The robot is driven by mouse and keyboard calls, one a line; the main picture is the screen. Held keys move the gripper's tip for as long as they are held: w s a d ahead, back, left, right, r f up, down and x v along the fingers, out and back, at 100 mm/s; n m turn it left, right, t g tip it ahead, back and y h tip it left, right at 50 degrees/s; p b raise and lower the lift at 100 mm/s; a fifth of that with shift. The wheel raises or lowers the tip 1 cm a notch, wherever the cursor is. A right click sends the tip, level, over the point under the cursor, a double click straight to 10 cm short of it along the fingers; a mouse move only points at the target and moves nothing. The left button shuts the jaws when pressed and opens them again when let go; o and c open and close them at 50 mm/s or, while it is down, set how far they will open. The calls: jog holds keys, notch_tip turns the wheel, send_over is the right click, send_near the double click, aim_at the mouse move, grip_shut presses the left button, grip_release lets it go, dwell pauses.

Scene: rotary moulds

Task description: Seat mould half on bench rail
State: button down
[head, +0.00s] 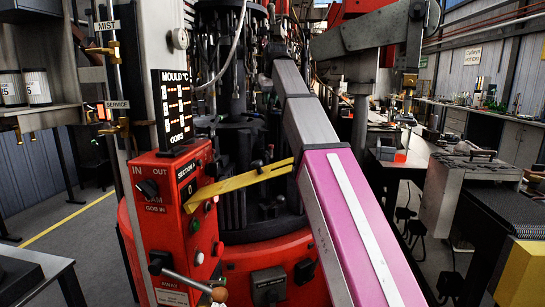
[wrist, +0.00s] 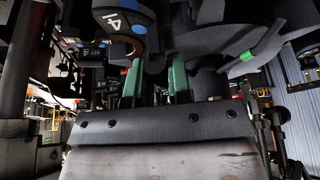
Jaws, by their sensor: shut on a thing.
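My gripper (wrist: 154,72) shows in the wrist view as two green fingers reaching up from a dark bolted palm. It is shut on a dark part (wrist: 156,60), which I take to be the mould half; its outline merges with the dark metal around it. In the head view my gripper is hidden at the machine (head: 240,110). I cannot make out the bench rail with certainty in either view.
A red control box (head: 180,215) with knobs and a yellow bar (head: 238,183) stands at the left of the machine. A metal table corner (head: 35,275) is at lower left. Floor shows between.

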jog(key=shift+w+r, duration=0.1)
jog(key=shift+r, duration=1.15)
